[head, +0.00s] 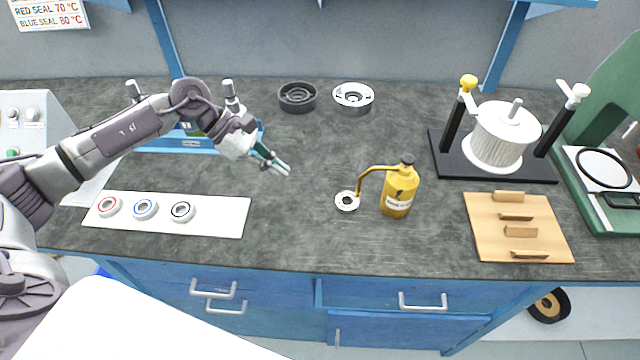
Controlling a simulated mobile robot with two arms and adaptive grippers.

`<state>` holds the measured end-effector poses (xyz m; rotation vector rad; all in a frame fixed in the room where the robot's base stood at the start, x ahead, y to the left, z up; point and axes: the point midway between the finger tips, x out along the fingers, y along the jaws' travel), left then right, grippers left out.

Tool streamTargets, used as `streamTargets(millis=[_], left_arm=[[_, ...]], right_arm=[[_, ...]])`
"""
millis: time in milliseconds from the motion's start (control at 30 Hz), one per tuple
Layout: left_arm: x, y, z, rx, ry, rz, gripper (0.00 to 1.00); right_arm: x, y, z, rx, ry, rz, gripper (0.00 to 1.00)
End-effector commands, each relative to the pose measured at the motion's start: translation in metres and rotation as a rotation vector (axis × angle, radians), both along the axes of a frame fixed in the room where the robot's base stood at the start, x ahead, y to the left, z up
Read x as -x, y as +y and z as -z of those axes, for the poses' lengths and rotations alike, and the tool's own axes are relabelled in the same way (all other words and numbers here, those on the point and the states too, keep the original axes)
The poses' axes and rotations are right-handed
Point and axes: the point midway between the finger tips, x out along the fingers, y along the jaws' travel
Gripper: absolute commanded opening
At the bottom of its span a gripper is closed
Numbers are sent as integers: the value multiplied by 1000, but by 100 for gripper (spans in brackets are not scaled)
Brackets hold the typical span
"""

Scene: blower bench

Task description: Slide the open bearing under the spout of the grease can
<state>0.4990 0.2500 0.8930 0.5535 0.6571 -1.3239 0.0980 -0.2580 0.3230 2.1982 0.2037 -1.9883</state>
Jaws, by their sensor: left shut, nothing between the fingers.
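The yellow grease can (397,197) stands upright in the middle of the bench, its spout bent to the left and down. A small open bearing (340,206) with a dark centre lies flat on the bench left of the can. The spout's tip shows at the bearing's right edge; I cannot tell whether it is over the ring or just beside it. My left gripper (283,170) is shut and empty, up and left of the bearing and apart from it. My right gripper is out of view.
A white strip (232,216) with three bearings, ringed red, blue and black, lies at the front left. A black and a silver round housing (353,108) stand at the back. A wooden board (480,235) and a black-based stand (445,160) are at the right.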

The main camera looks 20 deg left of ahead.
Motion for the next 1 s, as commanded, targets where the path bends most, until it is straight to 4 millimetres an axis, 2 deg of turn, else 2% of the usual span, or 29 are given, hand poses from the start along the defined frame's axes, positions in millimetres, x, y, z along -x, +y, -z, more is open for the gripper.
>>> streamTargets(millis=[100,333,467,700,1000], left_arm=[[-1,-13,10,1,5,2,0],[-7,-48,44,3,5,1,0],[-10,-66,64,2,4,0,0],[-16,-98,65,0,2,-1,0],[-18,-105,66,-1,2,-3,0]], right_arm=[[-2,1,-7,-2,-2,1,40],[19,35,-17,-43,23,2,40],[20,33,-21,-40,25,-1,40],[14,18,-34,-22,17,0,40],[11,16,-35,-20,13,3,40]])
